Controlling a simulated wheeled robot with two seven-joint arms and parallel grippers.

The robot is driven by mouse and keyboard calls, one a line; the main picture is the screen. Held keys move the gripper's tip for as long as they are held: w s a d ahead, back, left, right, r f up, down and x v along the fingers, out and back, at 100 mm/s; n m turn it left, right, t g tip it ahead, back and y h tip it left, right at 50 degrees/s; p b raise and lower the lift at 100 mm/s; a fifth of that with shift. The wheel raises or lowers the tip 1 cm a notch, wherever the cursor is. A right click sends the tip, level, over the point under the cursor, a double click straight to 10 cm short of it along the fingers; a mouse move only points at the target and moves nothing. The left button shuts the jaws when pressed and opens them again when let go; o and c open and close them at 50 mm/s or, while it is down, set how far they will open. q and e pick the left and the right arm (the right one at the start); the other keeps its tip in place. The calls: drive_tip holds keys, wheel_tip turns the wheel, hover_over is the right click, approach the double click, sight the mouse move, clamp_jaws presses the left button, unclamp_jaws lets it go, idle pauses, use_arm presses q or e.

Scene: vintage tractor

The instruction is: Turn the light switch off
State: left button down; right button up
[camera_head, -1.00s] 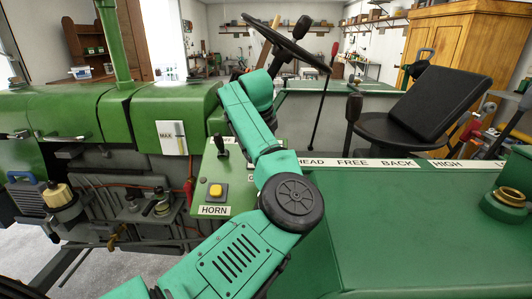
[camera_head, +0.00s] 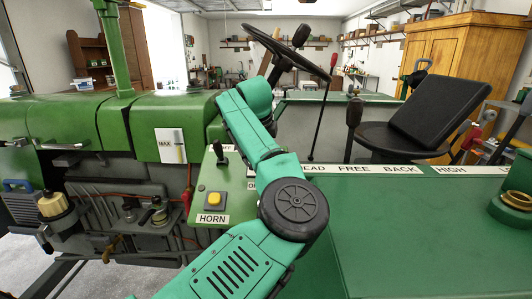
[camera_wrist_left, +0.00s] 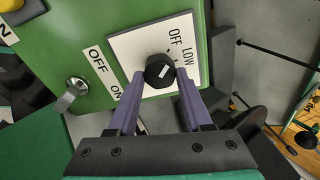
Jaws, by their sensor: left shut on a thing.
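In the left wrist view a black round knob (camera_wrist_left: 159,71) with a slanted white mark sits on a white plate (camera_wrist_left: 130,44) lettered OFF and LOW. Any further lettering is hidden by the fingers. My left gripper (camera_wrist_left: 159,82) has its two purple fingers shut on either side of the knob. Beside the plate is a metal toggle lever (camera_wrist_left: 73,90) with OFF and ON labels. In the head view my teal left arm covers this knob and my left gripper. My right gripper is in neither view.
The green control panel also carries a yellow HORN button (camera_head: 215,199) and a small black lever (camera_head: 219,152). The steering wheel (camera_head: 275,50) and black seat (camera_head: 427,112) stand beyond my arm. A green fender (camera_head: 420,225) lies to the right.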

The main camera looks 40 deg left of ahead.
use_arm(q)
drive_tip(key=shift+s+a, duration=0.1)
drive_tip(key=c, duration=0.7)
unclamp_jaws()
drive_tip(key=o, duration=0.4)
drive_tip(key=shift+a+f, duration=0.1)
drive_tip(key=shift+a, duration=0.15)
drive_tip(key=shift+d, duration=0.2)
drive_tip(key=v, duration=0.4)
drive_tip(key=b+v, duration=0.1)
drive_tip(key=v, duration=0.4)
drive_tip(key=b+v, duration=0.1)
drive_tip(key=v, duration=0.4)
drive_tip(key=shift+a+r, duration=0.2)
drive_tip(key=shift+r, duration=0.05)
